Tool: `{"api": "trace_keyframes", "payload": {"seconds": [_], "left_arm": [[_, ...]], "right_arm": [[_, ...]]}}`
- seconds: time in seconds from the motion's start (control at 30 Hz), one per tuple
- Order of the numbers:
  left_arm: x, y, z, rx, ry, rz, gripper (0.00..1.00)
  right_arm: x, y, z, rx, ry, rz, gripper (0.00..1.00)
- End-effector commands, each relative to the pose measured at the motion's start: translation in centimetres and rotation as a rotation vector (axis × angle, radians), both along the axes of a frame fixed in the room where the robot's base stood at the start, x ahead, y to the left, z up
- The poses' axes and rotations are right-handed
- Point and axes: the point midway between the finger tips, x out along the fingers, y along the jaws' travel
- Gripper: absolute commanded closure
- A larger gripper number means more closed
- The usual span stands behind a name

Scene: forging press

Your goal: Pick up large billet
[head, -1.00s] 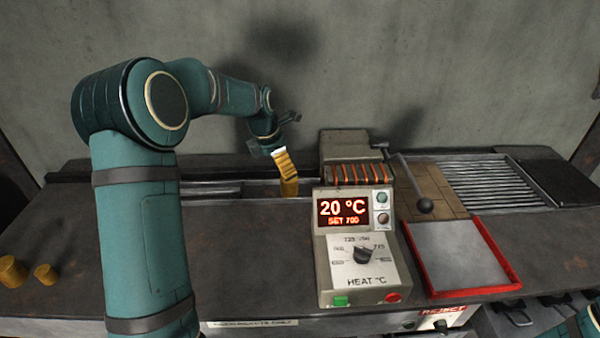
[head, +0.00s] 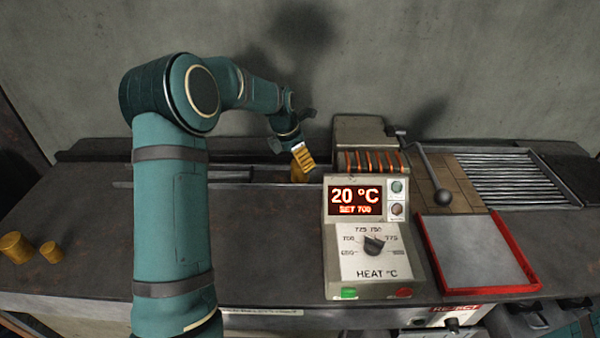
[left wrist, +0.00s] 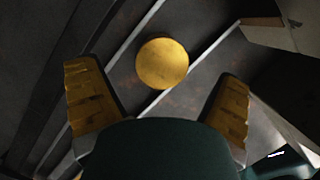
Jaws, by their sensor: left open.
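A gold cylindrical billet (head: 297,174) stands in the channel left of the heater coil, mostly hidden behind my left gripper in the head view. In the left wrist view, the billet (left wrist: 162,63) shows as a round top ahead of the two fingers, level with the gap between them. My left gripper (head: 304,157) is open, with yellow finger pads on either side and nothing between them. Two more gold billets stand at the left of the bench, a larger one (head: 16,247) and a smaller one (head: 51,252). My right gripper is out of view.
The coil heater (head: 370,162) stands just right of the gripper. In front is the heat panel (head: 366,245), reading 20 °C, set 700. A ball-ended lever (head: 443,197), red-rimmed tray (head: 430,258) and roller rack (head: 503,182) lie to the right. The left bench is mostly clear.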

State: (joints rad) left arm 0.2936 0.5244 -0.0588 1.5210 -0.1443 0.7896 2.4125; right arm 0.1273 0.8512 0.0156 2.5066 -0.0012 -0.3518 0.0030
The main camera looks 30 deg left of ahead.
Motion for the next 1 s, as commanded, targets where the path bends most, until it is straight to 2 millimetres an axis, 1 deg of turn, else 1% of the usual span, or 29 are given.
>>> {"api": "trace_keyframes", "payload": {"seconds": [0.2, 0.3, 0.4, 0.57, 0.6, 0.67, 0.7, 0.77, 0.8, 0.83, 1.0], "left_arm": [[0.6, -0.5, -3.1, 0.000, 0.004, -0.001, 0.07], [1.0, -0.7, -4.3, -0.002, 0.002, 0.000, 0.07], [1.1, -0.7, -4.7, 0.000, 0.001, 0.000, 0.07], [1.1, -0.7, -4.6, 0.000, 0.001, 0.000, 0.07], [1.1, -0.8, -4.6, 0.000, 0.001, 0.000, 0.13], [1.1, -0.8, -4.6, 0.000, 0.001, 0.000, 0.34], [1.1, -0.8, -4.6, 0.000, 0.001, 0.000, 0.48], [1.1, -0.8, -4.6, 0.000, 0.001, 0.000, 0.69], [1.1, -0.8, -4.6, 0.000, 0.001, 0.000, 0.83], [1.1, -0.8, -4.6, 0.000, 0.000, 0.000, 0.86], [1.3, -0.8, -4.3, 0.001, -0.006, 0.000, 0.87]], "right_arm": [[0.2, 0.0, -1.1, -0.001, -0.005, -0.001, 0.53], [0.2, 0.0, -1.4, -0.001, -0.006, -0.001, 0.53], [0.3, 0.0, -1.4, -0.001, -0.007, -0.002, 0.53], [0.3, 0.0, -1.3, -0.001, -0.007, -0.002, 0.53], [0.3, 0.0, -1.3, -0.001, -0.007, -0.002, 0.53], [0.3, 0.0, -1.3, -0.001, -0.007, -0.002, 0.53], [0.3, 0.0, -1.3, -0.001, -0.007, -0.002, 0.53], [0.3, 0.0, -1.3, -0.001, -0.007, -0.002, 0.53], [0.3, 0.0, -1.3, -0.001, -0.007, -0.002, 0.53], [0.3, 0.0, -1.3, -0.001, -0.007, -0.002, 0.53], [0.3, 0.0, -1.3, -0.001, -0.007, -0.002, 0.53]]}}
